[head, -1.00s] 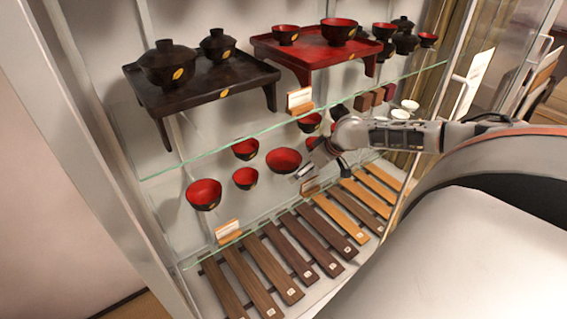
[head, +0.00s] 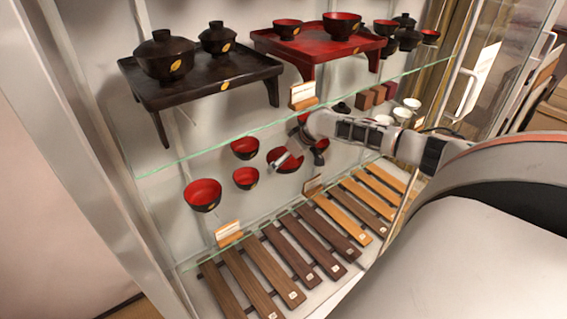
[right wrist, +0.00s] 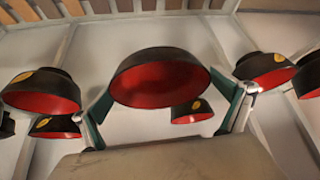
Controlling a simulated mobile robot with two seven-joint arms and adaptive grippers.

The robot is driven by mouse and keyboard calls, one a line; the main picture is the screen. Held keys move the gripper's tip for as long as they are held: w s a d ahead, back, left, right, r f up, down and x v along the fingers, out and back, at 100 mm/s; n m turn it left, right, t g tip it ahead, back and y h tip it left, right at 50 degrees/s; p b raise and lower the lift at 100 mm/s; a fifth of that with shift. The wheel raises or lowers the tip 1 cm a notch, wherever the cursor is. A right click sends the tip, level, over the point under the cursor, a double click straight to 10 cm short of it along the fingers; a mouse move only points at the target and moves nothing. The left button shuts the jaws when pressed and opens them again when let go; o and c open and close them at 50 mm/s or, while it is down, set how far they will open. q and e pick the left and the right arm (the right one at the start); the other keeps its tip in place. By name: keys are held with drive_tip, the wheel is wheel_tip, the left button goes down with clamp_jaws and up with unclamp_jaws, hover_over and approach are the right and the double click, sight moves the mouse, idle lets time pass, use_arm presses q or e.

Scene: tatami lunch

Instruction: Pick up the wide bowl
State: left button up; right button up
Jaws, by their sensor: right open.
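The wide bowl (head: 276,154), black outside and red inside, is on the glass-fronted cabinet's middle level among smaller bowls. In the right wrist view the wide bowl (right wrist: 160,78) fills the middle, its red inside showing. My right gripper (head: 298,157) reaches in from the right and partly covers it in the head view. In the right wrist view my right gripper (right wrist: 165,104) is open, with one finger on each side of the bowl's near part. I cannot tell whether either finger touches it. My left gripper is not in view.
Smaller red-lined bowls (head: 202,195) sit left of the wide bowl; others flank my fingers (right wrist: 40,92) (right wrist: 268,68). A glass shelf edge (head: 215,142) runs above, under the black tray table (head: 200,84) and red tray table (head: 325,50). Wooden slats (head: 290,246) lie below.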

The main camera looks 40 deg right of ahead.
drive_tip(key=shift+w+f, duration=0.15)
drive_tip(key=shift+f, duration=0.1)
drive_tip(key=shift+r, duration=0.15)
drive_tip(key=c, duration=0.9)
drive_tip(key=shift+r, duration=0.1)
